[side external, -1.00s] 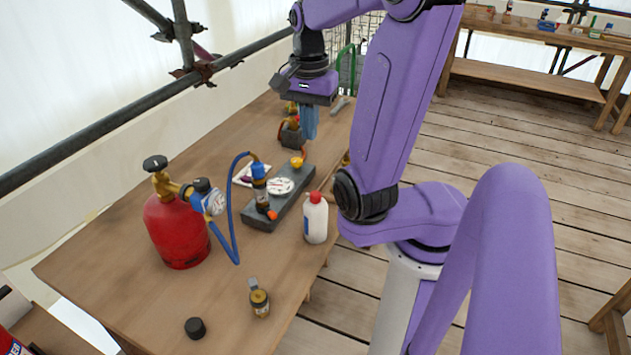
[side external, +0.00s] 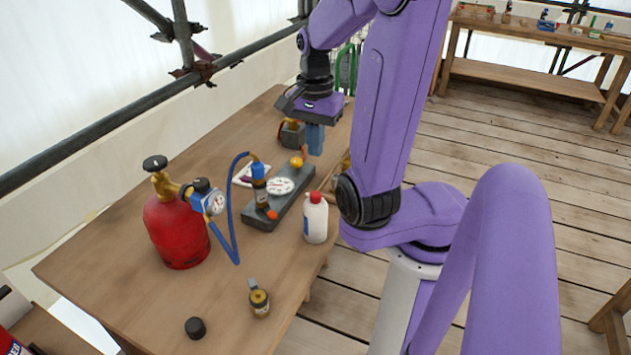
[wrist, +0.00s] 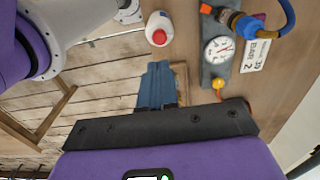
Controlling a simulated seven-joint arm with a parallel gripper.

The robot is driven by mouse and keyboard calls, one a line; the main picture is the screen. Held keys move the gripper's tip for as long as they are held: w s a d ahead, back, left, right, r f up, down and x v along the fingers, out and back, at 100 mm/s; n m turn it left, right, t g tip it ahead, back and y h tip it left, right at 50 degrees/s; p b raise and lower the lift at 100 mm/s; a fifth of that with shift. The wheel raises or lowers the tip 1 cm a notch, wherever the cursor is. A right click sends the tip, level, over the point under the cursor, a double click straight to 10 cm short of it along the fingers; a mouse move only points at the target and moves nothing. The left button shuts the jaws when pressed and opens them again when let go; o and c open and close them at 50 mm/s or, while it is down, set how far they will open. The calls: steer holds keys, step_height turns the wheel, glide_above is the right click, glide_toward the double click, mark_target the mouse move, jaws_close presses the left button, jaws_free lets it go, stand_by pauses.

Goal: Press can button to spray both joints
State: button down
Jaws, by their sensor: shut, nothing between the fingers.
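A white can or bottle with a red cap (side external: 316,218) stands upright near the table's right edge; it also shows in the wrist view (wrist: 159,28). Beside it is a dark grey block (side external: 293,206) with a round white gauge (side external: 281,187). A blue and brass fitting (side external: 259,180) with a blue hose is at one end, and a small yellow-orange knob (side external: 296,162) is at the other. My gripper (side external: 315,150) is above the table's right side, beyond the block and apart from the can. Its blue fingers (wrist: 156,85) are together and empty.
A red gas cylinder (side external: 177,232) with a regulator stands at left, its blue hose (side external: 236,235) looping to the block. A small brass-topped item (side external: 259,301) and a black cap (side external: 195,328) lie in front. A dark vise-like item (side external: 292,133) is behind.

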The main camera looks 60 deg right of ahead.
mark_target(316, 194)
step_height(316, 194, down, 10)
stand_by(0.5)
steer(key=shift+s+a+f, duration=0.1)
steer(key=shift+s+f, duration=0.05)
steer(key=shift+f, duration=0.95)
steer(key=shift+r, duration=0.1)
step_height(316, 194, up, 14)
stand_by(0.4)
